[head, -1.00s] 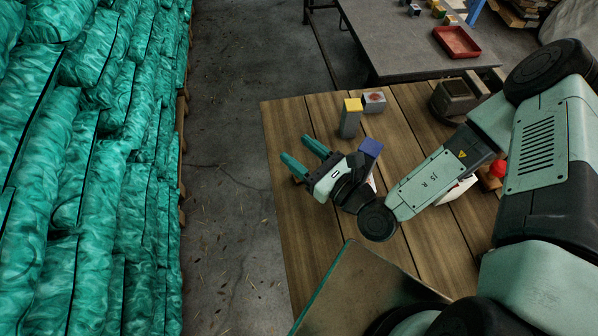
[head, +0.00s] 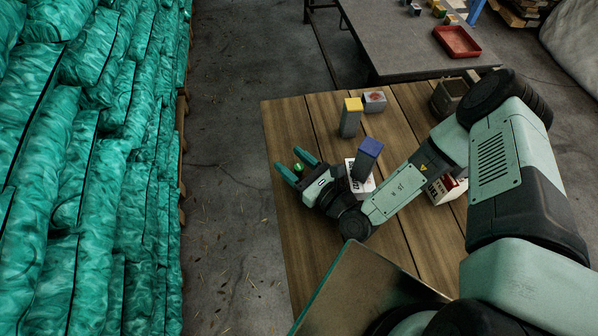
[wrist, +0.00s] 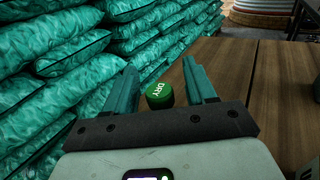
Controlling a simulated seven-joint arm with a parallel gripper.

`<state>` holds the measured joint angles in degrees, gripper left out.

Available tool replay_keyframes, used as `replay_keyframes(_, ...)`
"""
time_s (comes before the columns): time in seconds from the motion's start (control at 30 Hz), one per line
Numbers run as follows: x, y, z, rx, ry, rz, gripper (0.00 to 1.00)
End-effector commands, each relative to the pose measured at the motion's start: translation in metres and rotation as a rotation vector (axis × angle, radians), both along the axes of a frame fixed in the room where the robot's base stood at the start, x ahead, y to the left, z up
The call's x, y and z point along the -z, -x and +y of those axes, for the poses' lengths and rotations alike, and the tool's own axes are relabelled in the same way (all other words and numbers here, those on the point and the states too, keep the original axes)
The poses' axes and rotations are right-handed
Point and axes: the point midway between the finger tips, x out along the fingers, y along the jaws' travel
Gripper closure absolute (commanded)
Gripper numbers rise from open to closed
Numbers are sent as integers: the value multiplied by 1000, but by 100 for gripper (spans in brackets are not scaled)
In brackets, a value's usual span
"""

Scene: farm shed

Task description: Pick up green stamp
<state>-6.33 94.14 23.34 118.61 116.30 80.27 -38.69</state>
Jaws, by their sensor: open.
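The green stamp (head: 298,167) shows as a small green top between the fingers of my gripper (head: 287,160) in the head view, near the left edge of the wooden table. In the wrist view its round green top (wrist: 160,96) reads "DRY" and lies between the two teal fingers of my gripper (wrist: 160,70). The fingers are apart, one on each side of the stamp, with visible space around it. I cannot tell how high the fingers are over the table.
A blue-topped grey block (head: 367,160) and a white printed box (head: 360,186) stand close beside my wrist. A yellow-topped block (head: 350,120) and a grey box with a red mark (head: 374,101) stand farther back. Stacked teal sacks (head: 85,180) line the left, beyond the floor gap.

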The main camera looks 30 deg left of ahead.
Motion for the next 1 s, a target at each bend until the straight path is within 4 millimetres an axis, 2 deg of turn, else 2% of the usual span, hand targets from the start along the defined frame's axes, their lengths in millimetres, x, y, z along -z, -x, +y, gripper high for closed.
replay_keyframes(0.07, 0, 0, 0, 0, 0, 0, 46)
replay_keyframes(0.4, 0, 0, 0, 0, 0, 0, 98)
replay_keyframes(0.73, -6, 0, 0, 0, -1, 0, 100)
replay_keyframes(0.87, -26, -1, -1, 0, -2, 0, 100)
replay_keyframes(1.0, -55, 0, -1, -2, -2, -2, 100)
